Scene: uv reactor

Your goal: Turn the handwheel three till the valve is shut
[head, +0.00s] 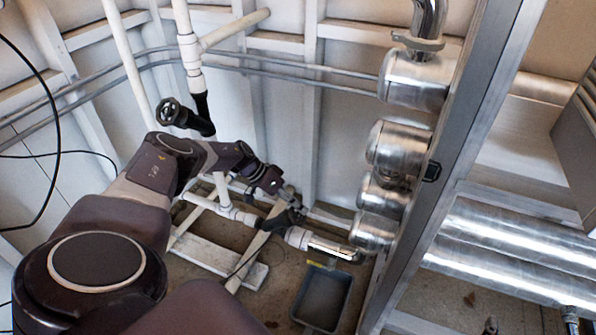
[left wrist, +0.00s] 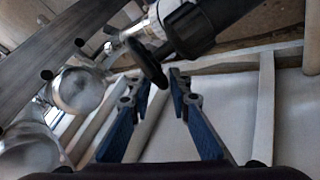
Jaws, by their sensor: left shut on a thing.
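A black handwheel (left wrist: 147,62) on a dark valve body (left wrist: 190,30) shows nearly edge-on in the left wrist view. My left gripper (left wrist: 160,82), with blue fingers, is shut on its rim, which reaches down between the fingertips. In the head view my left gripper (head: 287,197) is at the low pipe run, by the dark valve. The handwheel is mostly hidden there by the gripper. I cannot read any number on it, nor tell how far the valve is turned. My right gripper is not in view.
Another black handwheel (head: 170,112) sits on the upright white pipe at the left. Shiny metal-clad pipes (head: 398,150) and a grey post (head: 450,140) stand at the right. A grey tray (head: 322,298) is on the floor below. A white wall with ribs closes the back.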

